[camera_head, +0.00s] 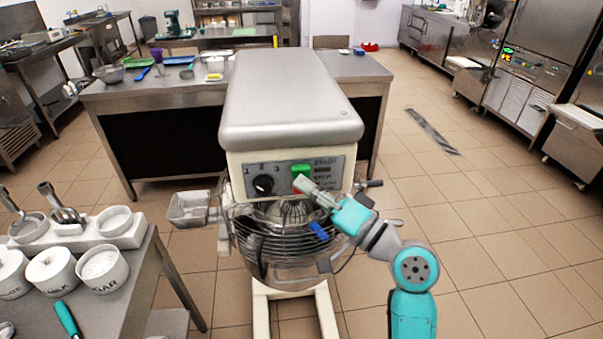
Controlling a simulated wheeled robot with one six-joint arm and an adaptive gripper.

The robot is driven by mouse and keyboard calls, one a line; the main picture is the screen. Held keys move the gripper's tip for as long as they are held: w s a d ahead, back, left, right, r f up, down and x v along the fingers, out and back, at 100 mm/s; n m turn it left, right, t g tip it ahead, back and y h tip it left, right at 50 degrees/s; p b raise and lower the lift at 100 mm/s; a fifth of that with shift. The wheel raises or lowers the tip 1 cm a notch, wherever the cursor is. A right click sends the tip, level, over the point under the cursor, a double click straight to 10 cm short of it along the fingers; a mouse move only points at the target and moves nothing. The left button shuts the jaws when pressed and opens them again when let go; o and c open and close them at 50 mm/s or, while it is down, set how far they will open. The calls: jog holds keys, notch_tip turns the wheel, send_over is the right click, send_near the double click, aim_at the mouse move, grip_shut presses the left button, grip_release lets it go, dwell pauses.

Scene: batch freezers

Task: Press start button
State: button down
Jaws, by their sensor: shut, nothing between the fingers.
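A large mixer (290,95) with a cream body and a steel top cover stands in the middle. Its front control panel has a black dial (263,185) marked 1, 2, 3 at the left. A green start button (301,170) sits right of the dial, beside the START label. A red stop button (297,190) is below it, mostly hidden behind my gripper. My gripper (300,181) is shut and empty, with its tips in front of the panel just below the green button. I cannot tell whether the tips touch the panel.
A wire guard (265,232) and bowl lie under the panel, close below my gripper. A side table (135,268) with white containers stands at the left. A steel table (110,95) is behind the mixer. The floor at the right is open.

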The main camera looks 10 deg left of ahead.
jog(key=shift+w+a, duration=0.1)
jog(key=shift+w, duration=0.15)
